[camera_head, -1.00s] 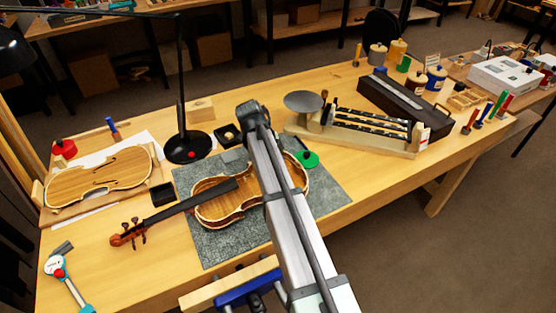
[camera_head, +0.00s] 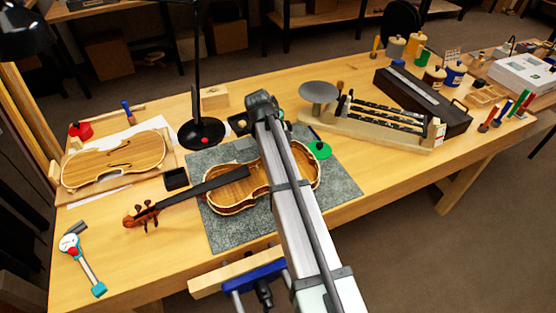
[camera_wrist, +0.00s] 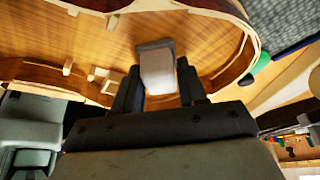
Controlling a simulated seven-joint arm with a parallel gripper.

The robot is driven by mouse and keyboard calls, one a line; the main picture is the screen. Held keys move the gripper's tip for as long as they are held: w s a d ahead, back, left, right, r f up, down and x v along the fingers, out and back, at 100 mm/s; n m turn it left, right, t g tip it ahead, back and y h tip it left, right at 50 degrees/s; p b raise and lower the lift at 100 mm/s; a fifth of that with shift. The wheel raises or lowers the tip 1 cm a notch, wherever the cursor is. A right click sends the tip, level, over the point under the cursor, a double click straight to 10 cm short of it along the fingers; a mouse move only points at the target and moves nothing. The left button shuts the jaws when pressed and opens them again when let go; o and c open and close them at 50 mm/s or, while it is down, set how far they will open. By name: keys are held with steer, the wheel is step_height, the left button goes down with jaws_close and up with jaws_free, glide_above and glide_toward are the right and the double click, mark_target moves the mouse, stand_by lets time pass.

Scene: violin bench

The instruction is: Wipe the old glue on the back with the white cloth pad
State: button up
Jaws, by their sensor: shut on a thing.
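The opened violin body (camera_head: 232,196) lies on a grey mat (camera_head: 228,232), its neck pointing left, its inside facing up. The wrist view shows the bare wooden inside of the back (camera_wrist: 205,42) and the curved rib. My gripper (camera_wrist: 158,80) is shut on the white cloth pad (camera_wrist: 155,62), which shows pale grey between the dark fingers. The pad is over the inside of the back; I cannot tell whether it touches. In the head view my arm hides the gripper, the pad and part of the body. I cannot make out the old glue.
A black lamp base (camera_head: 201,133) and a small black tray (camera_head: 176,179) stand behind the neck. A green round lid (camera_head: 319,150) lies right of the body. A violin plate (camera_head: 115,160) lies at the left, and a long dark box (camera_head: 425,100) stands at the right.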

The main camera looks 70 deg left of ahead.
steer(key=shift+w+r, duration=0.1)
steer(key=shift+w, duration=1.05)
steer(key=shift+r, duration=4)
